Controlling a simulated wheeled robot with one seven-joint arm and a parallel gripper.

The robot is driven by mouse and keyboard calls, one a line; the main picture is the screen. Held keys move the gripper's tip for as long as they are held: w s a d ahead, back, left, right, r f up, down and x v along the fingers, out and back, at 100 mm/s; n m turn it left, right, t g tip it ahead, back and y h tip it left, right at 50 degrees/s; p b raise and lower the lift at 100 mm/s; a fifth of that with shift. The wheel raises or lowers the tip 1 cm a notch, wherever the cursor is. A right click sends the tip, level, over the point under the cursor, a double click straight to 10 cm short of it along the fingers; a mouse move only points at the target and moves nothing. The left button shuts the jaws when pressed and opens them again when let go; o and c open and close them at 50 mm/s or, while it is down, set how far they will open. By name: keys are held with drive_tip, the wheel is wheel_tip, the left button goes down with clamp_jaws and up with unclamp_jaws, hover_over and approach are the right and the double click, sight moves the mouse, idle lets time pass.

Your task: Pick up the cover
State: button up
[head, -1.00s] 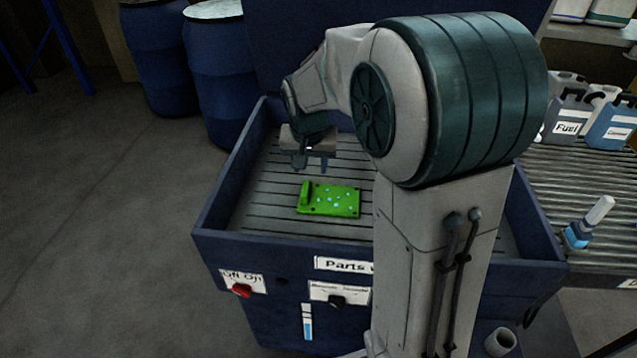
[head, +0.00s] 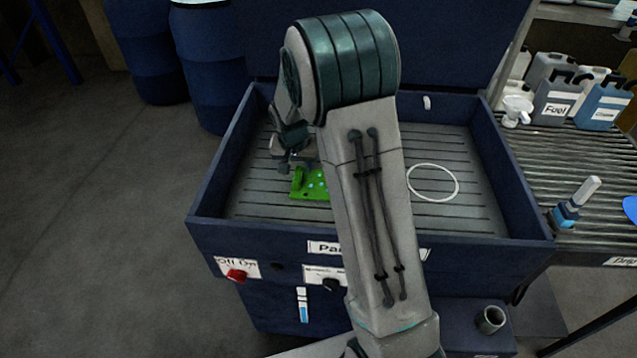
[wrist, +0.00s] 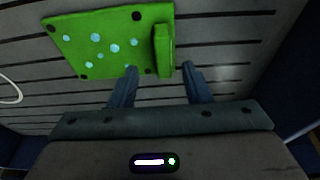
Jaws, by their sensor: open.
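The green cover (head: 313,186) lies flat on the slatted floor of the parts washer, partly hidden behind my arm in the head view. In the wrist view the cover (wrist: 95,45) is a flat plate with light blue spots, dark corner holes and a raised green block (wrist: 163,50) along its right edge. My gripper (head: 292,160) is just above the cover's left end. In the wrist view my gripper (wrist: 160,72) is open, its two fingers pointing at the raised block's near end, one on each side of it. Nothing is held between them.
The washer (head: 215,228) has raised blue walls around the slatted floor. A white ring (head: 433,167) lies on the slats right of my arm. Blue barrels (head: 205,75) stand behind left.

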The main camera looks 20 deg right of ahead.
sight(297, 174)
drive_tip(key=shift+a+p+x, duration=0.1)
drive_tip(key=shift+p+x, duration=0.1)
drive_tip(key=shift+x, duration=1)
drive_tip(key=shift+a+p+x, duration=0.15)
drive_tip(key=shift+p+x, duration=0.05)
drive_tip(key=shift+x, duration=0.95)
drive_tip(key=shift+c, duration=0.3)
clamp_jaws()
